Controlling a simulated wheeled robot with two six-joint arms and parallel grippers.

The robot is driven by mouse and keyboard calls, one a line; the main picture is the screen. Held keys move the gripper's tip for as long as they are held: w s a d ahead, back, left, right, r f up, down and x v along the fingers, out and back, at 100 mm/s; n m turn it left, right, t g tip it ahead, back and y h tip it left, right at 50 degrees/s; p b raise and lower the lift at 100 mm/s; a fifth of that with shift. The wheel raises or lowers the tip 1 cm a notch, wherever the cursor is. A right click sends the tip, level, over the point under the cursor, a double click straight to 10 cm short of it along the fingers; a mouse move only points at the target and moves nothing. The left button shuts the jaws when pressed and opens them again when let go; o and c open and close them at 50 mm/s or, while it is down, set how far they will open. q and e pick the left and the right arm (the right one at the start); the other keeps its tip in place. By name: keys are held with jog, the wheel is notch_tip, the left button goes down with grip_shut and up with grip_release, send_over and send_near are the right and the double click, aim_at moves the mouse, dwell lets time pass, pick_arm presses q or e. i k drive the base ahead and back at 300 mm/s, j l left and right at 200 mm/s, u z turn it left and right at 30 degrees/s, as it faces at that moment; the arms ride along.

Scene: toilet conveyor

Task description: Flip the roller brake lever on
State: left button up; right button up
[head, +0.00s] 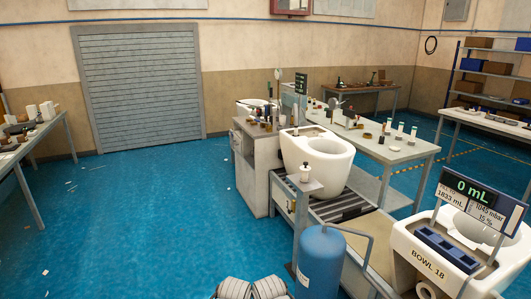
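A roller conveyor (337,209) with dark rollers runs under a white toilet bowl (318,165) right of centre. I cannot make out the roller brake lever for certain. A small bracket plate (304,184) at the conveyor's near left side carries a small white and dark item (305,172). A small yellowish part (291,205) sits on the frame below it, too small to identify. Neither of my grippers can be made out. Grey ribbed shapes show at the bottom edge, but no fingers are visible there.
A blue tank (320,262) stands in front of the conveyor, with a grey bent rail beside it. A second bowl, marked BOWL 18 (440,257), with a display (468,195) stands at right. A grey cabinet (256,175) is behind. Open blue floor (150,220) lies left.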

aim_at(293, 201)
jog(key=i+l+z, duration=0.1)
jog(key=i+z, duration=0.25)
jog(key=i, duration=1.15)
jog(key=u, duration=1)
jog(key=i+u, duration=0.1)
jog(key=i, duration=3)
jog(key=z, duration=1.4)
jog(key=j, duration=0.1)
